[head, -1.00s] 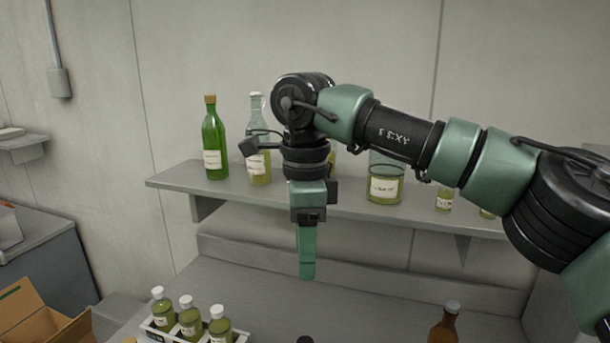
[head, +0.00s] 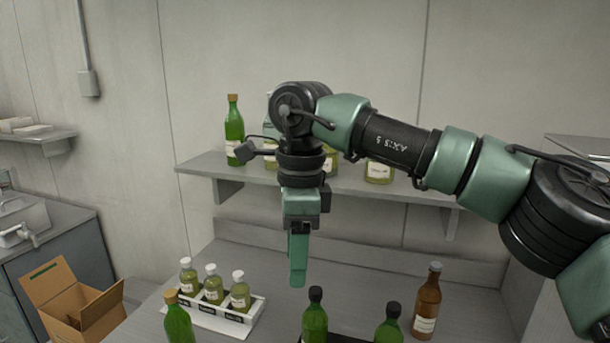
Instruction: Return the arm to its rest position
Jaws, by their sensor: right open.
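My right arm comes in from the right in the head view, across the front of the wall shelf. Its right gripper (head: 298,262) points down above the back part of the workbench, with nothing in it. The fingers are seen edge-on, so they overlap in the picture. It is apart from the bottles and the bench top. My left gripper is out of the picture.
A wall shelf (head: 205,168) carries a green bottle (head: 234,132) and several jars, partly hidden by my arm. On the workbench (head: 385,285) stand a white rack (head: 256,309) of small bottles, dark-capped green bottles (head: 314,318) and a brown bottle (head: 427,303). An open cardboard box (head: 62,300) is at lower left.

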